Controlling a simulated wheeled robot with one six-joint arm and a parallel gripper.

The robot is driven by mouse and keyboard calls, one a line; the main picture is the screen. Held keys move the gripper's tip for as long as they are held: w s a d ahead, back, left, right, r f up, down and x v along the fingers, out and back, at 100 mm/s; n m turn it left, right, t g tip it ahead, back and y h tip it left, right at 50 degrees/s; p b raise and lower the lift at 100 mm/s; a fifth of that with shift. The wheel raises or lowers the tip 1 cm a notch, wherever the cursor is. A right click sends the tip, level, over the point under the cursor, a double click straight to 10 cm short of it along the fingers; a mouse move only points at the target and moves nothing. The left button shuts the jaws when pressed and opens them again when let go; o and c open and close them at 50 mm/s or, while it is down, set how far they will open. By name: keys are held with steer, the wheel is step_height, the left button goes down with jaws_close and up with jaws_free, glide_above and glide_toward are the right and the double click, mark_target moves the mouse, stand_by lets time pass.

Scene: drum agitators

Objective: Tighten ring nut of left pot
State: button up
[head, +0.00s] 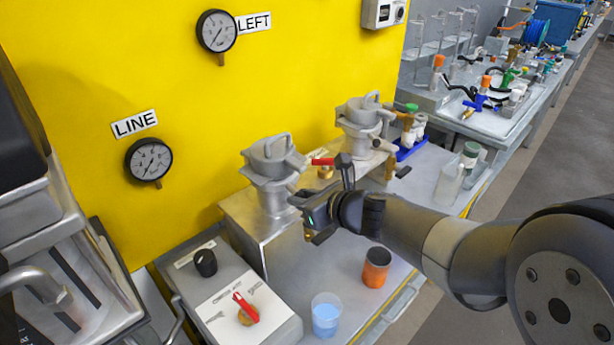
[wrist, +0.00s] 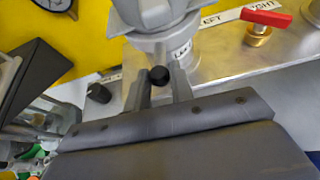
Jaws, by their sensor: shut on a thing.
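The left pot (head: 273,172) is a grey metal vessel with a lid and a loop handle, upright on the metal stand (head: 262,246). In the wrist view the left pot (wrist: 153,14) fills the top middle. A black ball knob (wrist: 159,75) sits between my fingers, just in front of the pot's lower part. My gripper (wrist: 160,88) is shut on this knob; in the head view my gripper (head: 304,203) is right beside the left pot. I cannot tell the ring nut's outline clearly, and its threads are hidden.
The right pot (head: 359,122) stands behind. A red-handled brass valve (wrist: 267,20) is close by on the stand. An orange jar (head: 376,267), a cup of blue liquid (head: 326,314) and a control box with a red knob (head: 246,309) are in front. The yellow wall (head: 290,65) lies behind.

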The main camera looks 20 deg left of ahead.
steer(key=shift+s+a, duration=0.15)
steer(key=shift+s, duration=0.05)
steer(key=shift+o, duration=0.2)
steer(key=shift+s+a, duration=0.65)
steer(key=shift+a, duration=0.05)
steer(key=shift+b, duration=0.3)
steer(key=shift+o, duration=0.4)
steer(key=shift+s+a+b, duration=0.3)
steer(key=shift+s+a, duration=0.2)
steer(key=shift+a, duration=0.2)
steer(key=o, duration=0.9)
steer(key=shift+a, duration=0.2)
steer(key=o, duration=0.5)
steer(key=shift+o, duration=0.2)
steer(key=shift+d, duration=0.1)
